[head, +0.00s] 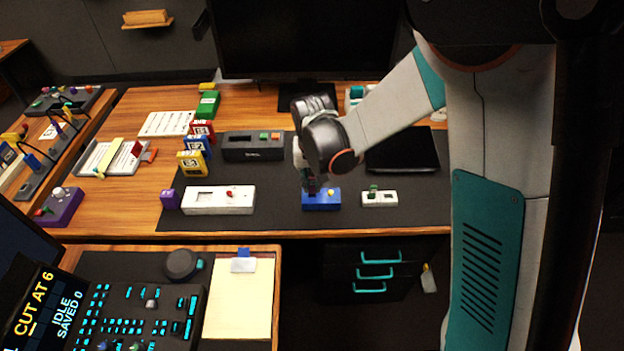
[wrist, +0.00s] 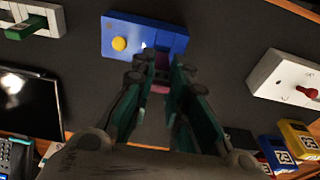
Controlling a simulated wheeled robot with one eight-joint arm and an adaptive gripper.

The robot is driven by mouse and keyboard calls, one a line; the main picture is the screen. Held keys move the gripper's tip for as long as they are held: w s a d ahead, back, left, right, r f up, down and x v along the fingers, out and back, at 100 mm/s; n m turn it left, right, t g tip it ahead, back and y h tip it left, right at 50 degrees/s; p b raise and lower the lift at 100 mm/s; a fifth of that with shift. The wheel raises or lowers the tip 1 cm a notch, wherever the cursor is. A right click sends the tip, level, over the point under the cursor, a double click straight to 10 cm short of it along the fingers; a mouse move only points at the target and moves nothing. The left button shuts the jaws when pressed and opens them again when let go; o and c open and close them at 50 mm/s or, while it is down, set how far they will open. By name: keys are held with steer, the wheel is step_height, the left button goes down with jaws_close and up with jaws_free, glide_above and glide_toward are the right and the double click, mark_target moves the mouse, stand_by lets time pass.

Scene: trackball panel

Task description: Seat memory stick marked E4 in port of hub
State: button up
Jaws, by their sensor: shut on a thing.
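My gripper (wrist: 158,92) is shut on a small purple-pink piece (wrist: 160,87), seen between the fingertips in the wrist view. Any E4 mark on it is hidden, so I cannot tell whether it is the named memory stick. In the head view my gripper (head: 313,186) points down at a blue box (head: 322,206) with a yellow knob. The fingertips are at the near side of this box in the wrist view (wrist: 150,28). The fingers hide the contact, so I cannot tell whether the piece touches or enters the box. No label identifies which box is the hub.
A white box with a red knob (head: 218,200) stands left, with a purple block (head: 168,199) beside it. A small white box with a green piece (head: 379,198) stands right. Yellow (head: 191,164), blue and red labelled blocks stand behind left. The dark mat (head: 275,203) is clear between boxes.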

steer(key=shift+f+b, duration=1.2)
steer(key=shift+f, duration=0.2)
stand_by(0.6)
steer(key=o, duration=0.8)
steer(key=shift+o, duration=0.2)
steer(key=shift+r, duration=0.2)
step_height(320, 180, up, 12)
steer(key=s, duration=0.1)
steer(key=shift+s+f, duration=0.2)
steer(key=shift+s, duration=0.2)
